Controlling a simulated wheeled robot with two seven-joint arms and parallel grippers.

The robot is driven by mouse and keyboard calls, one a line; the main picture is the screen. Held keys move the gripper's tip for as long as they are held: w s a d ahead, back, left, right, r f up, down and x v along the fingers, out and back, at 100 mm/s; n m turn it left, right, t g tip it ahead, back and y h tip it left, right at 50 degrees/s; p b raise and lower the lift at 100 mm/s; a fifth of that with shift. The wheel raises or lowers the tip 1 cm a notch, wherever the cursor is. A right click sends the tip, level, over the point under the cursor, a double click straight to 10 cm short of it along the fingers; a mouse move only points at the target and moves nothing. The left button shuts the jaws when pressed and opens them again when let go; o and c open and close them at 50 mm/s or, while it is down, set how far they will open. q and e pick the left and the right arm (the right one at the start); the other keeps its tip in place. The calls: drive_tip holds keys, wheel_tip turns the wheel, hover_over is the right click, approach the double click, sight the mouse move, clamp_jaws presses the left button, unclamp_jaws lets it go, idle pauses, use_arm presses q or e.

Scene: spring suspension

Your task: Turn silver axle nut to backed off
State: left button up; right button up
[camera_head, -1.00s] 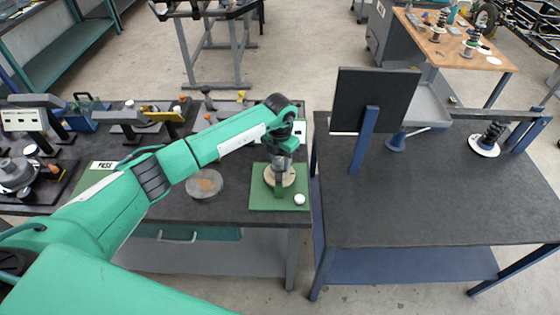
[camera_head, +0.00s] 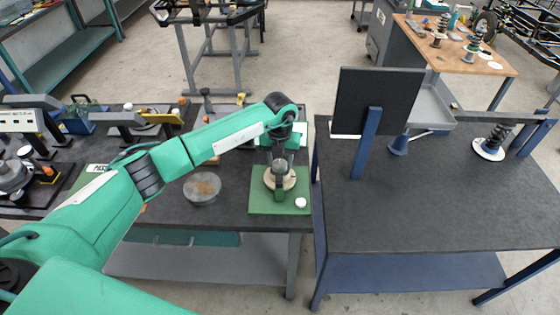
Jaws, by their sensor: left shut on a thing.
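The silver axle nut (camera_head: 280,166) sits at the top middle of a round tan hub disc (camera_head: 268,181) on a green base plate (camera_head: 262,205), near the right end of the left bench. My left gripper (camera_head: 280,172) points down over the disc and is shut on the nut. The fingers and wrist hide part of the nut, so its turn angle is hard to tell. My right gripper is out of view.
A white round button (camera_head: 300,203) sits on the plate's front right corner. A grey round dish (camera_head: 202,188) lies left of the plate.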

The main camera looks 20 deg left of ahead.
sight(280, 163)
use_arm(q)
drive_tip(key=o, duration=1)
drive_tip(key=shift+r, duration=0.15)
drive_tip(key=shift+r+b, duration=0.3)
drive_tip(key=shift+r, duration=0.05)
wheel_tip(280, 163, up, 13)
drive_tip(key=b, duration=0.4)
